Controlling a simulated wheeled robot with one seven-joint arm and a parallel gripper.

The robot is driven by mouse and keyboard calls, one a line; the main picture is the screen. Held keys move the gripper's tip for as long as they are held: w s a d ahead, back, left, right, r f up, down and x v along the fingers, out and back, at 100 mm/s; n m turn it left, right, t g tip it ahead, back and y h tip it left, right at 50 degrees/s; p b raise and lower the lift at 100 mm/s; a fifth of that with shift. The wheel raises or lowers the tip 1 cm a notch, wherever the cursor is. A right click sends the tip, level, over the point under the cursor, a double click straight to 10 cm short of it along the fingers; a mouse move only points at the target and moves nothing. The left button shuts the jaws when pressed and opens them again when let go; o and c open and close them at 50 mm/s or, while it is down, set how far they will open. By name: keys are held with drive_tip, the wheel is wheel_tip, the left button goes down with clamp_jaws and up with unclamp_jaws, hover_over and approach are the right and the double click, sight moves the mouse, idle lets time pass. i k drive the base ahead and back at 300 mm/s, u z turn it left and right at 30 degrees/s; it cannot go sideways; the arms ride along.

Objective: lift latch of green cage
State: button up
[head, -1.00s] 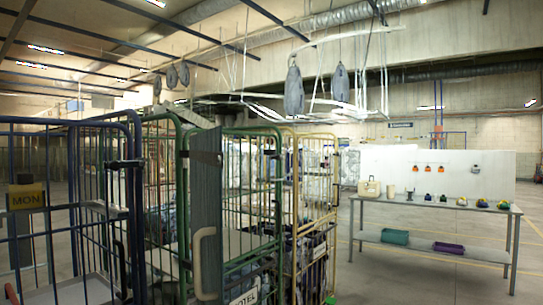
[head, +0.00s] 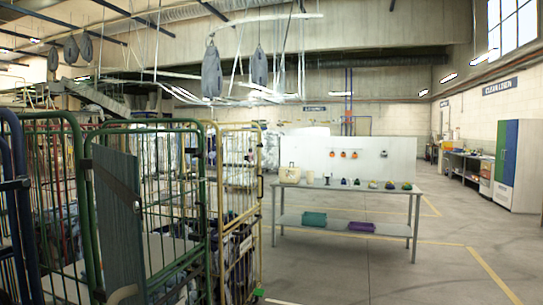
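The green cage (head: 204,190) stands at the left in the head view. It is a tall frame of green tubes with thin upright bars. Bundles of grey and white cloth show low behind the bars. My gripper is not in view.
A yellow cage (head: 258,200) stands right beside the green one, and a blue cage (head: 18,190) is at the left edge. A grey table (head: 340,224) with small items stands at middle right. The floor (head: 370,275) in front of it is clear. A blue-and-green cabinet (head: 516,165) stands far right.

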sight(200, 156)
drive_tip(key=z, duration=0.1)
drive_tip(key=i, duration=3)
drive_tip(key=u, duration=1.8)
